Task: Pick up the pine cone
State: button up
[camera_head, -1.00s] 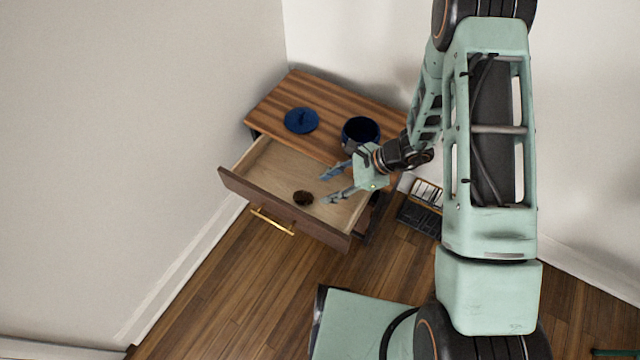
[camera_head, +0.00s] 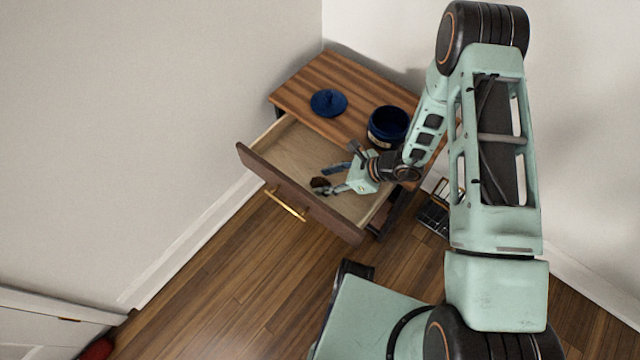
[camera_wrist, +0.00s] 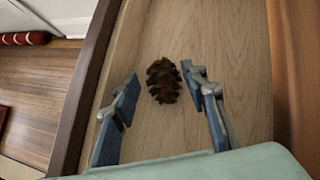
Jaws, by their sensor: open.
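The brown pine cone (camera_head: 319,183) lies on the pale wooden floor of the open drawer (camera_head: 285,148). In the wrist view the pine cone (camera_wrist: 163,80) sits just beyond and between my two spread fingers, nearer the right fingertip. My gripper (camera_head: 336,179) is open and empty, reaching into the drawer from the right. In the wrist view my gripper (camera_wrist: 160,85) shows a clear gap between its fingers. In the head view a fingertip is close to the pine cone, and I cannot tell whether they touch.
The drawer's dark front (camera_head: 300,192) with a gold handle (camera_head: 285,205) borders the near side. On the wooden cabinet top (camera_head: 330,72) are a blue lid (camera_head: 328,102) and a blue pot (camera_head: 388,126). A dark rack (camera_head: 436,212) stands on the floor to the right.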

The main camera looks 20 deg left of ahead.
aim_at(323, 181)
jog(key=b+x, duration=0.1)
jog(key=x, duration=0.2)
jog(key=shift+a+f, duration=0.2)
jog(key=shift+f, duration=0.15)
jog(key=shift+c, duration=0.7)
jog(key=c, duration=0.5)
jog(key=shift+c, duration=0.2)
